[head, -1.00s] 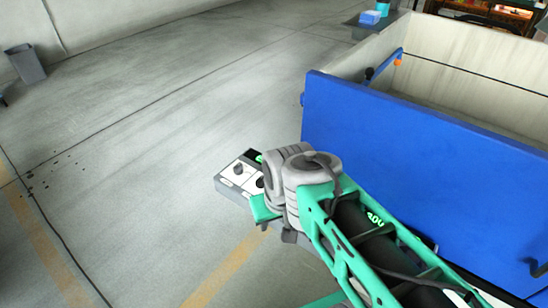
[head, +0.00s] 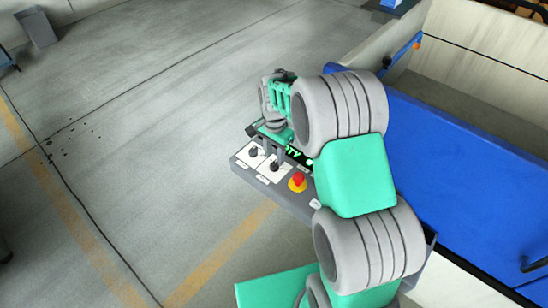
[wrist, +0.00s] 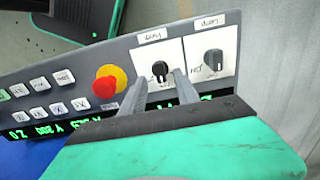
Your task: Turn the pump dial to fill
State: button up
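The control panel (head: 262,184) carries two black knobs on white plates. In the wrist view, the near knob (wrist: 160,71) stands beside the red button, and the far knob (wrist: 213,61) is to its right. Their small labels are upside down and too blurred to read surely, so I cannot tell which is the pump dial. My gripper (wrist: 159,78) is open, with its two grey fingertips on either side of the near knob and gaps visible between. In the head view, my gripper (head: 273,155) is over the panel's knobs, partly hiding them.
A red emergency button (wrist: 105,85) on a yellow ring sits left of the near knob, close to one finger. White push buttons (wrist: 40,83) and a green-lit display (wrist: 60,130) lie beyond. A blue-walled tank (head: 440,160) stands at right. Open floor (head: 150,130) lies left.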

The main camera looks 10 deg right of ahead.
aim_at(274, 163)
jog(key=shift+f, duration=1.6)
jog(key=shift+c, duration=0.3)
grip_shut()
